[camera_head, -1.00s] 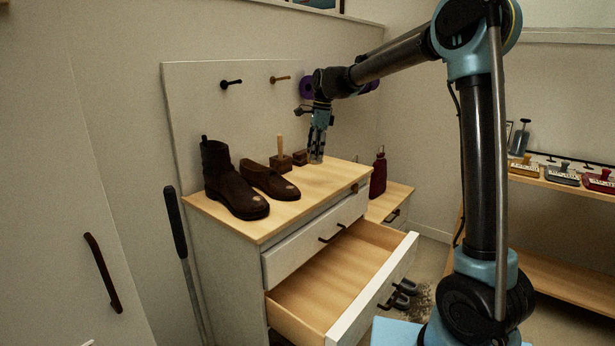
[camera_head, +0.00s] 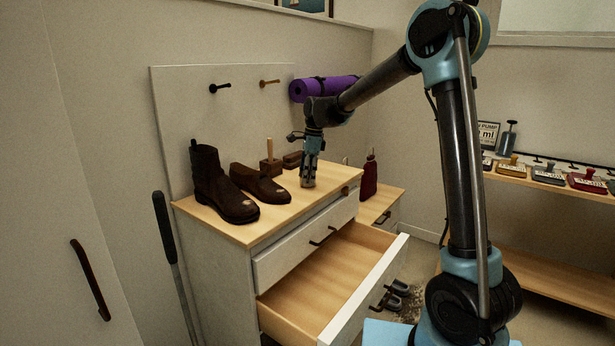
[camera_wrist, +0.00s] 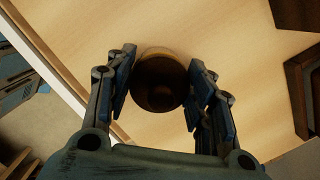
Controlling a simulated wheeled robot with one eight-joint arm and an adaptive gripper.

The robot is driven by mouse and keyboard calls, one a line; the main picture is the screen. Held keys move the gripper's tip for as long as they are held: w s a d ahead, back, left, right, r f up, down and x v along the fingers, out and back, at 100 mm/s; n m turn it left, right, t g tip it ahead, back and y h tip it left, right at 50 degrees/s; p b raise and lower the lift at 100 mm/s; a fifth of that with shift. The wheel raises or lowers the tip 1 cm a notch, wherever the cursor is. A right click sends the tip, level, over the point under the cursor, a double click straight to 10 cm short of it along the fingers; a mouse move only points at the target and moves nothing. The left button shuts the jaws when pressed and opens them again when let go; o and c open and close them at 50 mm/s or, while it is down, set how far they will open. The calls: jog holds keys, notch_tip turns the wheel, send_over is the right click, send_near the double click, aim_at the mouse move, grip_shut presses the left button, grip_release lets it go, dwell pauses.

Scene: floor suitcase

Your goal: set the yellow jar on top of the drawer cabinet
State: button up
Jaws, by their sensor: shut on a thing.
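The yellow jar (camera_wrist: 160,84) shows in the wrist view as a round, amber-rimmed vessel with a dark inside, between my two fingers. My gripper (camera_head: 310,172) is shut on it. In the head view my gripper points down over the right part of the drawer cabinet's wooden top (camera_head: 290,210), with the small jar (camera_head: 308,183) at its fingertips. The jar looks upright and at or very close to the top; I cannot tell if it touches.
A wooden block with a peg (camera_head: 270,166) and a brush-like block (camera_head: 293,160) sit behind. The cabinet's lower drawer (camera_head: 330,290) is pulled out. A red bottle (camera_head: 369,178) stands to the right.

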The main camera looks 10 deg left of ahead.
jog(key=o, duration=1.4)
jog(key=shift+r, duration=0.1)
notch_tip(320, 180, up, 12)
jog(key=d, duration=0.2)
jog(key=s+d+n, duration=0.3)
jog(key=s+d, duration=0.1)
jog(key=d, duration=1.2)
jog(key=s+d+f+n+t, duration=0.1)
jog(key=s+d+f+n, duration=0.3)
jog(key=s+d, duration=0.6)
jog(key=s+d+f+n+t, duration=0.1)
jog(key=s+d+f+n, duration=0.2)
jog(key=s+d+f, duration=0.65)
jog(key=s+d+f+n, duration=0.1)
jog(key=s+d+f, duration=0.1)
jog(key=s+d+f+n+h, duration=0.1)
jog(key=s+d+f, duration=0.1)
jog(key=s+d, duration=0.1)
jog(key=s+d+f+n, duration=0.1)
jog(key=s+d+f, duration=0.2)
jog(key=shift+d+f+n+t+h, duration=0.1)
jog(key=shift+d+n+t+h, duration=0.05)
jog(key=shift+n+t+h, duration=0.2)
